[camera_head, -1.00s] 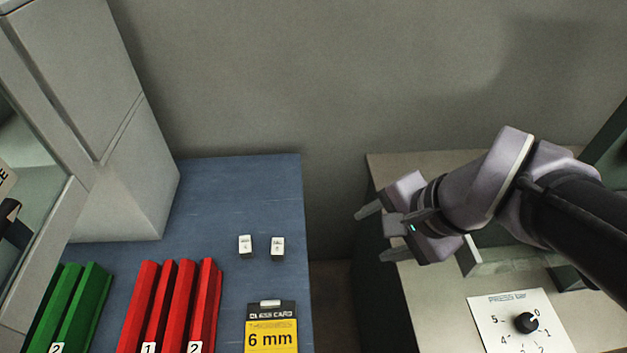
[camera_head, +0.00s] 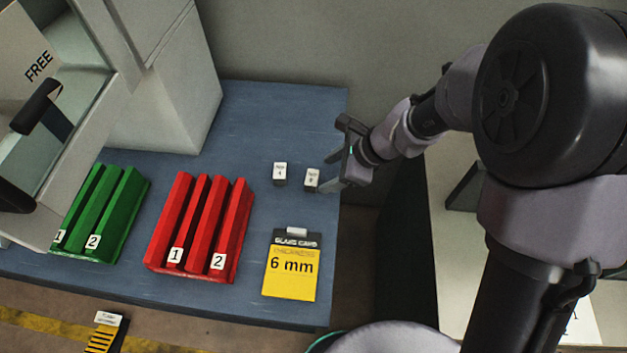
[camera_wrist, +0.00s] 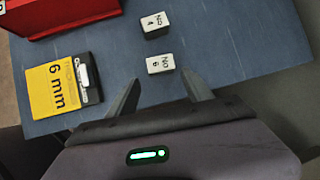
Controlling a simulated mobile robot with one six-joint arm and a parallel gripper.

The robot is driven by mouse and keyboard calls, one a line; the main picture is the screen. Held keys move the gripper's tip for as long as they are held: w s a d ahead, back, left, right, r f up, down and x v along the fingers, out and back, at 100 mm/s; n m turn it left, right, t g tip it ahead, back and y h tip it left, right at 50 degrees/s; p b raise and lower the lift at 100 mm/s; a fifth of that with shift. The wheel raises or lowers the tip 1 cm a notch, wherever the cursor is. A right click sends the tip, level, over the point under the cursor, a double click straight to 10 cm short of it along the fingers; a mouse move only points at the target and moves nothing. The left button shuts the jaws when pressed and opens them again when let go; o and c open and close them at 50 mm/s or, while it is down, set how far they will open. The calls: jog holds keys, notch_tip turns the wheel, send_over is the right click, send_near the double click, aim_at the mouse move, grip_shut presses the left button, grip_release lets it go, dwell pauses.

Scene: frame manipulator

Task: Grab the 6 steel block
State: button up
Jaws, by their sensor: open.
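Two small steel blocks with white label tops stand on the blue table near its right edge. The block marked 6 (camera_head: 311,180) is the right one in the head view; in the wrist view it (camera_wrist: 160,64) lies just ahead of my fingertips, roughly centred between them. The block marked 4 (camera_head: 280,173) stands beside it, a small gap apart, and is farther from my fingers in the wrist view (camera_wrist: 155,24). My gripper (camera_head: 335,155) is open and empty at the table's right edge, close to the 6 block. My fingers (camera_wrist: 162,86) are spread in the wrist view.
A yellow 6 mm card (camera_head: 291,269) lies in front of the blocks. Red slotted holders (camera_head: 197,224) and green ones (camera_head: 104,208), labelled 1 and 2, stand to the left. A cabinet marked FREE (camera_head: 68,50) is at far left. A gap separates the blue table (camera_head: 250,120) from the right bench.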

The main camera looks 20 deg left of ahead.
aim_at(314, 178)
jog(key=b+x, duration=0.1)
jog(key=x, duration=0.2)
jog(key=b+x, duration=0.2)
jog(key=x, duration=0.1)
jog(key=shift+a+r, duration=0.1)
jog(key=shift+a, duration=0.2)
jog(key=shift+r, duration=0.15)
grip_shut()
